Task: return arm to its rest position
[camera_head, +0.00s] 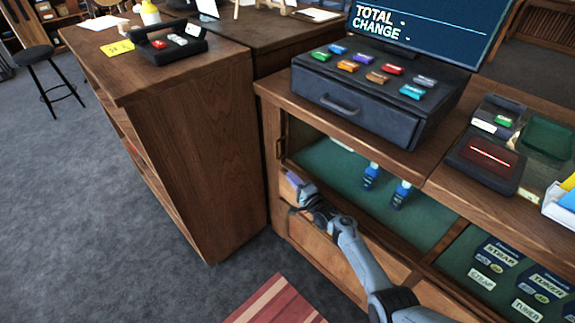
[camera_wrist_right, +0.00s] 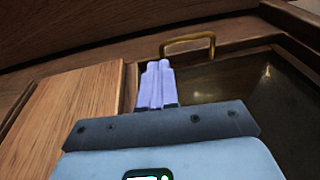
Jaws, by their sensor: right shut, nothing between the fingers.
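My right arm (camera_head: 362,258) reaches up and leftwards in the head view, in front of the wooden counter. My right gripper (camera_head: 294,180), with lavender fingers, is at the left end of the counter front, just below the green-lined shelf. In the right wrist view the gripper fingers (camera_wrist_right: 156,72) are together and empty. A brass handle (camera_wrist_right: 188,42) is just beyond and to the right of the fingertips; I cannot tell whether they touch. My left gripper is not in view.
The green-lined shelf (camera_head: 350,184) holds two blue bottles. A black cash drawer (camera_head: 365,112) stands on the counter above. A wooden cabinet (camera_head: 205,140) stands to the left. A striped rug (camera_head: 275,305) and open grey floor (camera_head: 90,220) lie below left.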

